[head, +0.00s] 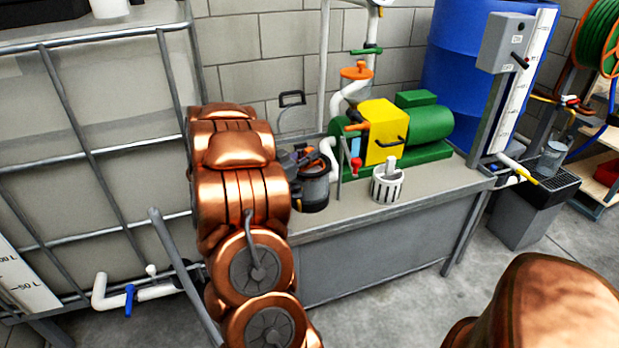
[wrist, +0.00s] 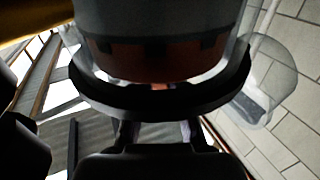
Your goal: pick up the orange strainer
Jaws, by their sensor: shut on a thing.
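The orange strainer (wrist: 150,64) shows in the wrist view as a shaded orange-brown band with dark notches, under a grey round body. A dark curved rim crosses in front of it. My gripper (wrist: 160,90) is shut on the strainer; its fingertips are mostly hidden by the rim and shadow. In the head view my gripper (head: 298,160) is at the bench's left end, partly behind my copper arm. Small orange parts show there, just above a dark grey cup (head: 314,190). I cannot tell whether the strainer is clear of that cup.
A white slotted basket (head: 386,185) stands on the grey bench (head: 340,228), right of the cup. Behind are a yellow and green pump (head: 384,130) and white pipes. A caged tank (head: 90,150) is at left and a blue barrel (head: 455,60) at back right.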

